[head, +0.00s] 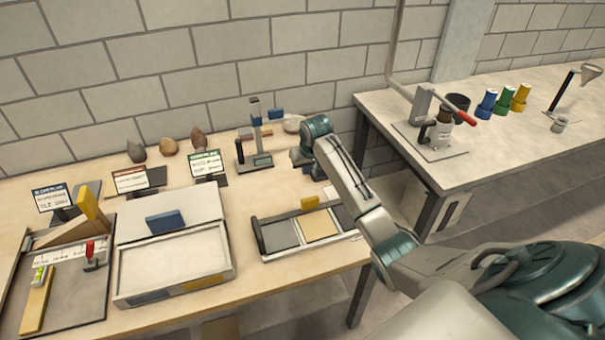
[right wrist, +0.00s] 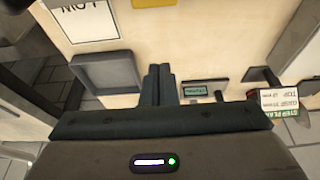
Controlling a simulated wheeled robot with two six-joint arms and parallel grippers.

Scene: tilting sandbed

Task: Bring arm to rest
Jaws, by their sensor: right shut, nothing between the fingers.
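My right arm (head: 350,180) comes in from the lower right of the head view and reaches over the gap between the two tables to the back right of the wooden table (head: 215,325). My right gripper (right wrist: 158,72) shows in the right wrist view with its two dark fingers together and nothing between them. In the head view its fingertips are hard to make out, near the wrist joint. My left gripper is not in view.
A digital gauge stand (head: 256,162) is just left of the right wrist. A tray with grey and tan panels (head: 284,252) lies in front. A shallow white box (head: 172,265) and a tilted board (head: 75,235) are further left. The right table (head: 505,155) carries bottles and a press.

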